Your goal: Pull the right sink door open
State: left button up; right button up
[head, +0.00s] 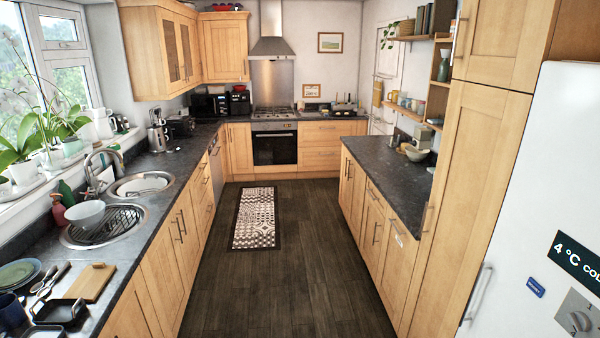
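Two wooden sink doors sit side by side under the round sinks on the left counter. The right sink door (191,236) is the farther one, and it looks shut. Its bar handle (184,221) is upright, close beside the handle (178,231) of the nearer left sink door (162,271). The doors are seen at a steep angle. Neither of my grippers shows in the head view.
A patterned rug (256,218) lies on the dark floor (262,285). The aisle is clear between the left counter and the right cabinets (374,222).

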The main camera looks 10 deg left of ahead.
aim_at(185, 208)
jog(key=u, duration=0.1)
jog(key=i, duration=1.95)
jog(key=u, duration=0.25)
